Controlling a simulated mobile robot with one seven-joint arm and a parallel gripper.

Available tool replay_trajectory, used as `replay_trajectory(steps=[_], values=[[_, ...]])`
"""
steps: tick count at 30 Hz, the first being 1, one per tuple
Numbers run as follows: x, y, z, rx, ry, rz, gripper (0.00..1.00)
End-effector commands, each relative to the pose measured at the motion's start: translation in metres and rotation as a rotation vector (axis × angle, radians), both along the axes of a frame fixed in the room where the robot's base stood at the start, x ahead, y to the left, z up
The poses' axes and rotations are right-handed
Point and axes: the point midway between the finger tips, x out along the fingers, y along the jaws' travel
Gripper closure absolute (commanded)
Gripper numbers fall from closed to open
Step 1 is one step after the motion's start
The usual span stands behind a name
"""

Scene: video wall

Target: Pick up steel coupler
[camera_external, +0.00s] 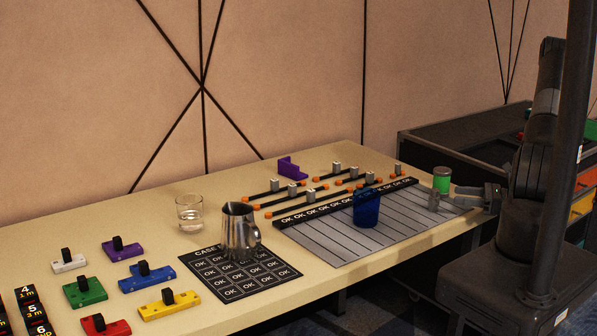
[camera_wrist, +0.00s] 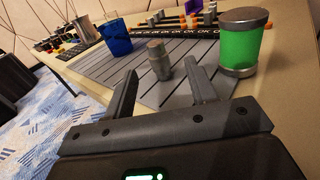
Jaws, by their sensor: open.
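The steel coupler (camera_wrist: 159,62), a small grey stepped cylinder, stands upright on the grey lined mat (camera_wrist: 95,66). In the external view the coupler (camera_external: 433,201) is at the mat's right end, just left of my gripper (camera_external: 454,195). In the wrist view my gripper (camera_wrist: 162,76) is open, its two fingers spread. The coupler shows between and beyond the fingertips, and I cannot tell whether it is within their reach. Nothing is held.
A blue cup (camera_wrist: 115,37) stands left of the coupler. Rows of orange-ended bars (camera_external: 310,196) lie behind the mat. A metal mug (camera_external: 238,232) and glass (camera_external: 189,213) stand farther left.

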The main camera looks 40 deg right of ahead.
Motion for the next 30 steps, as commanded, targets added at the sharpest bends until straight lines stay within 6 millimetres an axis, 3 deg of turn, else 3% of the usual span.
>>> replay_trajectory(steps=[13, 23, 30], values=[[0.036, 0.037, -0.004, 0.000, 0.000, 0.003, 0.48], [0.044, 0.042, -0.004, -0.001, -0.001, 0.001, 0.48], [0.044, 0.042, -0.004, -0.001, -0.001, 0.001, 0.66]])
